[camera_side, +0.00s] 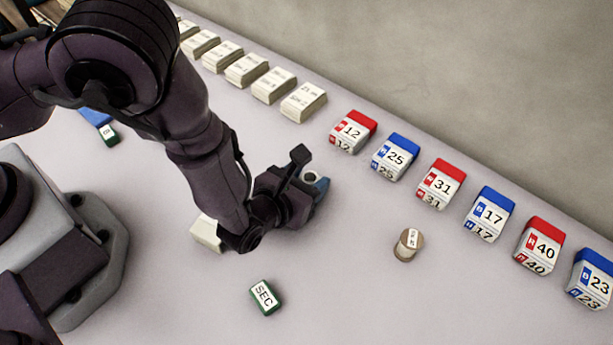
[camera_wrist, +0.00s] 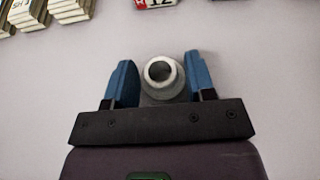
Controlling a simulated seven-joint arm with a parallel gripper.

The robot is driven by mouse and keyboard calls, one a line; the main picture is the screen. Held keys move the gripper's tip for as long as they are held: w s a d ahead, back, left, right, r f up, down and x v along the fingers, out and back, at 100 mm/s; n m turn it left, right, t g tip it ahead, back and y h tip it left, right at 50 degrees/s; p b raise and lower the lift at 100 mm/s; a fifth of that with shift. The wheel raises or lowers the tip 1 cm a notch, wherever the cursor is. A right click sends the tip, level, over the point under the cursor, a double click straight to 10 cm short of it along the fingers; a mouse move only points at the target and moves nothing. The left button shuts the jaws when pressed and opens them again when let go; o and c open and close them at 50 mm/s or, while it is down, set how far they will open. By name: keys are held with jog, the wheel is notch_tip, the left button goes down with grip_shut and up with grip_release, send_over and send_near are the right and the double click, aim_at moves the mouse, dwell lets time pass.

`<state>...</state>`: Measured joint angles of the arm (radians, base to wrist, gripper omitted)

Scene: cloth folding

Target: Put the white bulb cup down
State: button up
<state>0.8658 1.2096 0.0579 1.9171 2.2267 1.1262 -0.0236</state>
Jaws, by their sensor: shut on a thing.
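The white bulb cup (camera_wrist: 163,76) is a pale, round piece with a dark hole in its top. In the wrist view it sits between the two blue fingers of my gripper (camera_wrist: 163,84), which is shut on it. The cup's lower part is hidden by the gripper and fingers. I cannot tell whether its bottom touches the table.
Red and blue numbered blocks (camera_side: 440,183) and stacks of pale cards (camera_side: 303,102) line the table's back edge. A small beige cylinder (camera_side: 409,245) stands at right. A green SEC block (camera_side: 265,297) lies in front. A cream block (camera_side: 206,232) is partly behind my arm. Free table lies between them.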

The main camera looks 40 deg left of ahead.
jog(key=shift+f, duration=0.1)
jog(key=o, duration=0.9)
jog(key=v, duration=1.2)
